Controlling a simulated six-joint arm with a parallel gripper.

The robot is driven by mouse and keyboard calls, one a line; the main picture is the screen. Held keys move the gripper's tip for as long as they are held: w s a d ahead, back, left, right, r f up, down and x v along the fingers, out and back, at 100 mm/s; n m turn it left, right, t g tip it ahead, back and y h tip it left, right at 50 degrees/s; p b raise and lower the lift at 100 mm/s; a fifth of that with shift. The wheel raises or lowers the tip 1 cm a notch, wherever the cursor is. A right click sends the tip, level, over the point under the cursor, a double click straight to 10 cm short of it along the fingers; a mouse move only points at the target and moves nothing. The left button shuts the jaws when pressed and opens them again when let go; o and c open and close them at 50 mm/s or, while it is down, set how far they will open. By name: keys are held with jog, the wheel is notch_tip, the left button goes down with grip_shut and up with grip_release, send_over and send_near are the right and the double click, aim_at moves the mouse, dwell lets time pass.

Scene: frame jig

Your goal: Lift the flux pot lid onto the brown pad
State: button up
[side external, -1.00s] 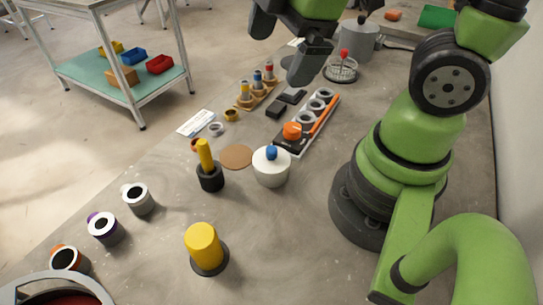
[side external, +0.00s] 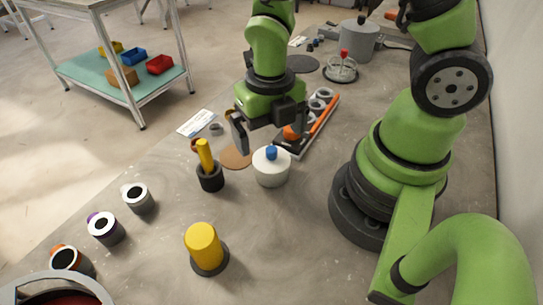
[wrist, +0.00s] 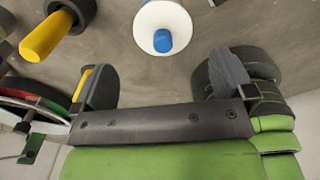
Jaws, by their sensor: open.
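The flux pot (side external: 271,175) is a white round pot on the grey table, topped by a white lid (side external: 262,156) with a blue knob (side external: 271,152). The lid sits on the pot; in the wrist view the blue knob (wrist: 162,40) shows at the top middle. The brown pad (side external: 235,160) is a flat disc left of the pot, partly hidden by my gripper in the side view. My gripper (side external: 268,138) is open and empty, above and behind the pot and pad, with its fingers apart from the lid. Both fingers show in the wrist view (wrist: 165,80).
A black holder with a yellow handle (side external: 206,165) stands left of the pot. A yellow cylinder (side external: 204,245) stands nearer the camera. Table in front of the pot is clear.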

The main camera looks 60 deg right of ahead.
aim_at(271, 148)
jog(key=shift+w+d+f, duration=0.1)
jog(key=shift+d+f, duration=0.05)
jog(key=shift+f, duration=1.2)
jog(key=shift+d+f, duration=0.15)
jog(key=shift+f, duration=1.2)
jog(key=shift+c, duration=0.5)
jog(key=c, duration=0.8)
